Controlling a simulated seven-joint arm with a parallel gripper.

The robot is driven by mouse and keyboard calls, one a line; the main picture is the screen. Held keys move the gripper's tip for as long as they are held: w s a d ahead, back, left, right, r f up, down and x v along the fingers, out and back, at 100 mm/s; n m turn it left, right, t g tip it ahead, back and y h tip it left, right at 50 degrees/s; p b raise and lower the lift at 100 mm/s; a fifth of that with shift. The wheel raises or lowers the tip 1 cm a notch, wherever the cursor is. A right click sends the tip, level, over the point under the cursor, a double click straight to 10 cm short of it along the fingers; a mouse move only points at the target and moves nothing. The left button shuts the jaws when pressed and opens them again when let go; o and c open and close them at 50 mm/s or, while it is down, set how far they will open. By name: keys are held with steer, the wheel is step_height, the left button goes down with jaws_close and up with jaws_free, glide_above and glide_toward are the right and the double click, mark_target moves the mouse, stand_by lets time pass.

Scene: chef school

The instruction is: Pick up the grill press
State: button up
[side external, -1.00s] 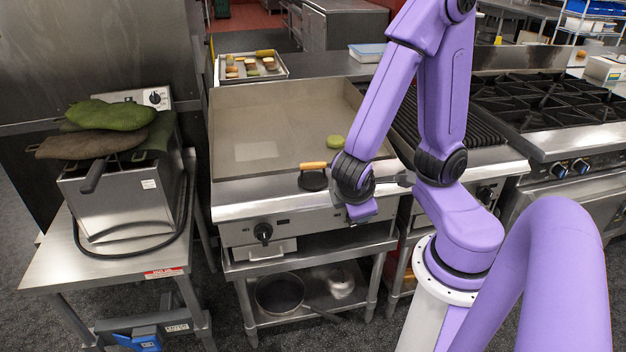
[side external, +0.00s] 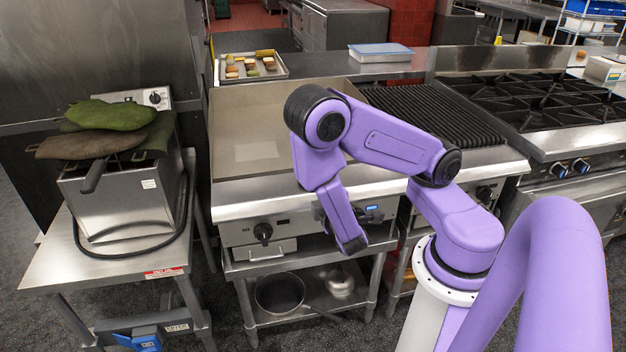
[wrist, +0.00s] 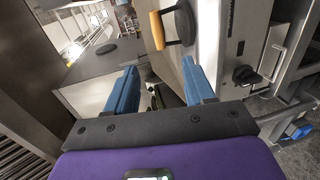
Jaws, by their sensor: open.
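The grill press, a dark round plate (wrist: 185,22) with a light wooden handle (wrist: 157,30), shows at the top of the wrist view, beyond my fingertips. It lies by the front edge of the griddle. In the side view my arm now hides it. My gripper (wrist: 160,71) is open, with its two blue fingers apart and no press between them. In the side view my gripper is mostly hidden behind my arm, in front of the griddle.
The griddle (side external: 235,110) has a raised back edge. A tray of food (side external: 277,75) and a blue-lidded container (side external: 380,53) stand behind it. A ribbed grill (side external: 440,112) and burners (side external: 540,100) lie right. A fryer with green mitts (side external: 110,115) stands left.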

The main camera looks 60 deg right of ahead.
steer(key=x, duration=1)
steer(key=shift+x, duration=3.1)
steer(key=shift+w+a, duration=0.2)
steer(key=shift+c, duration=0.3)
steer(key=shift+r, duration=0.1)
jaws_close()
